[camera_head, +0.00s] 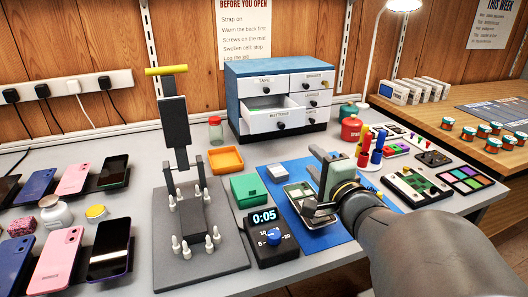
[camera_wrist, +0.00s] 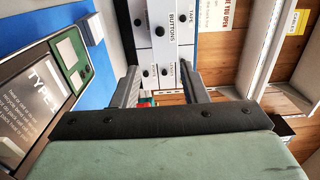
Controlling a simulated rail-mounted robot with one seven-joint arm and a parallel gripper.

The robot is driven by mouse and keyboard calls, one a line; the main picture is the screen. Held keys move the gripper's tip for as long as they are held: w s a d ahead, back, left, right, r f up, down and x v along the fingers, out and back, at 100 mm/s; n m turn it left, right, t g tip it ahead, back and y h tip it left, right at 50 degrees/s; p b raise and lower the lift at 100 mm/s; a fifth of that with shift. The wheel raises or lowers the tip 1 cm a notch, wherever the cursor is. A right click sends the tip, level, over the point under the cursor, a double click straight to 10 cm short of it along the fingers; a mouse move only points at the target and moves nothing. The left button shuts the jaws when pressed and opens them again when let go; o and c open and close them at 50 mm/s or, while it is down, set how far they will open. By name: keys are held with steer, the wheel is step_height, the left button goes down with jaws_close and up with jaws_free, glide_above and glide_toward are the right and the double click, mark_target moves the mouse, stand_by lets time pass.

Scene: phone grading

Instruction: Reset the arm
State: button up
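My gripper (camera_head: 312,182) is above the blue mat (camera_head: 337,245), at the end of my arm, which comes in from the lower right. In the wrist view my gripper (camera_wrist: 162,75) has its two dark fingers spread apart, with nothing held between them. A phone with its green inside showing (camera_head: 296,192) lies on the mat just beside and below the fingers, partly hidden by them. It also shows at the left of the wrist view (camera_wrist: 75,58).
A drawer cabinet (camera_head: 245,85) stands behind the mat with its BUTTONS drawer (camera_head: 272,115) pulled out. A press-like stand (camera_head: 180,125), a timer (camera_head: 268,240) reading 0:05 and a green box (camera_head: 250,189) are to the left. Red and blue-handled tools (camera_head: 376,150) stand close behind my wrist.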

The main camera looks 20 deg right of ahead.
steer(key=shift+s, duration=0.2)
step_height(320, 180, up, 5)
steer(key=a+n+g+h+p, duration=0.25)
steer(key=n+g+p, duration=0.35)
steer(key=p, duration=0.8)
steer(key=s+a+r+n+g+y+p, duration=0.1)
steer(key=s+a+r+n+g+p, duration=0.1)
steer(key=s+a+n+g+p, duration=0.3)
steer(key=s+a+r+n+g+y+p, duration=0.1)
steer(key=s+a+n+g+p, duration=0.5)
steer(key=s, duration=0.6)
steer(key=shift+r+n+g+p, duration=0.35)
steer(key=shift+n+p, duration=0.15)
steer(key=shift+p, duration=0.75)
steer(key=shift+d, duration=0.1)
